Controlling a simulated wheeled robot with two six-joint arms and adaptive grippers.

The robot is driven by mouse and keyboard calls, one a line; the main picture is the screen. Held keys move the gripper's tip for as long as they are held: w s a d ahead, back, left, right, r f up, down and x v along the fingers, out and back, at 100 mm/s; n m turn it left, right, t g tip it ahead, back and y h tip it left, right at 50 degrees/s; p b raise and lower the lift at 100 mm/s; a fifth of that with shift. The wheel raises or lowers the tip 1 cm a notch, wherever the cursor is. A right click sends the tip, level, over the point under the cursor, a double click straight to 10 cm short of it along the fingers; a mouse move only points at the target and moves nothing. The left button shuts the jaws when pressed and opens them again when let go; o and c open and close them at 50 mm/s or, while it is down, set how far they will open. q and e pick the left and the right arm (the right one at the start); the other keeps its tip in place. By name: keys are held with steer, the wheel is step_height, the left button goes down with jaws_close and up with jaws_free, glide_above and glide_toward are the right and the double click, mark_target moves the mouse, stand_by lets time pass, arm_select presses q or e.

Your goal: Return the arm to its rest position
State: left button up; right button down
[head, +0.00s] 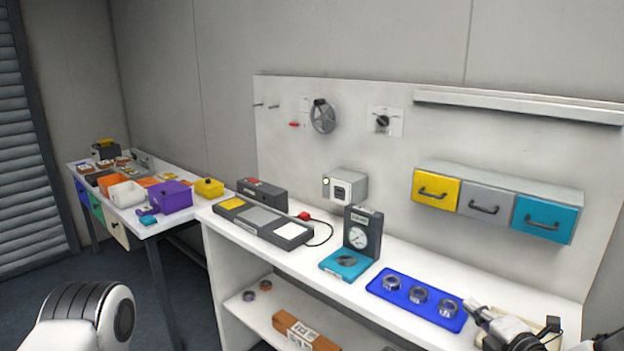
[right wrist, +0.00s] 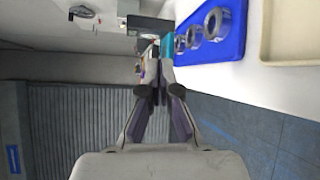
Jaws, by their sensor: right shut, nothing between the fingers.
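My right gripper (head: 474,309) is at the lower right of the head view, by the right end of the blue tray (head: 383,290). In the right wrist view its fingertips (right wrist: 158,72) are together with nothing between them. The blue tray, with several metal rings on it, also shows in the right wrist view (right wrist: 236,38), to the right of the fingers. I cannot tell the exact gap between fingers and tray. A white rounded part of my left arm shows at the lower left of the head view, but my left gripper is out of view.
A scale with a teal base (head: 346,264) and a grey panel device (head: 262,222) stand on the white bench (head: 316,262). A cream tray (right wrist: 291,32) lies beyond the blue tray. A drawer unit (head: 492,205) hangs on the wall panel. A side table with colored bins stands left.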

steer(key=s+a+f+m+g, duration=0.1)
steer(key=s+a+f+g, duration=0.3)
steer(key=f, duration=0.4)
steer(key=s+a+f+m+g, duration=0.15)
steer(key=s+a+f, duration=0.25)
steer(key=s+f, duration=0.4)
steer(key=s+a+f+m+g, duration=0.1)
steer(key=s+a+f+g, duration=0.3)
steer(key=f, duration=0.5)
steer(key=s+f+m+g+h, duration=0.1)
steer(key=s+f+m+g, duration=0.1)
steer(key=s+m, duration=0.6)
steer(key=s+f+m+g+h, duration=0.1)
steer(key=s+f+m+g, duration=0.2)
steer(key=s+m, duration=0.6)
steer(key=shift+d+m+g+h, duration=0.3)
steer(key=shift+m+g, duration=0.45)
steer(key=shift+m, duration=0.4)
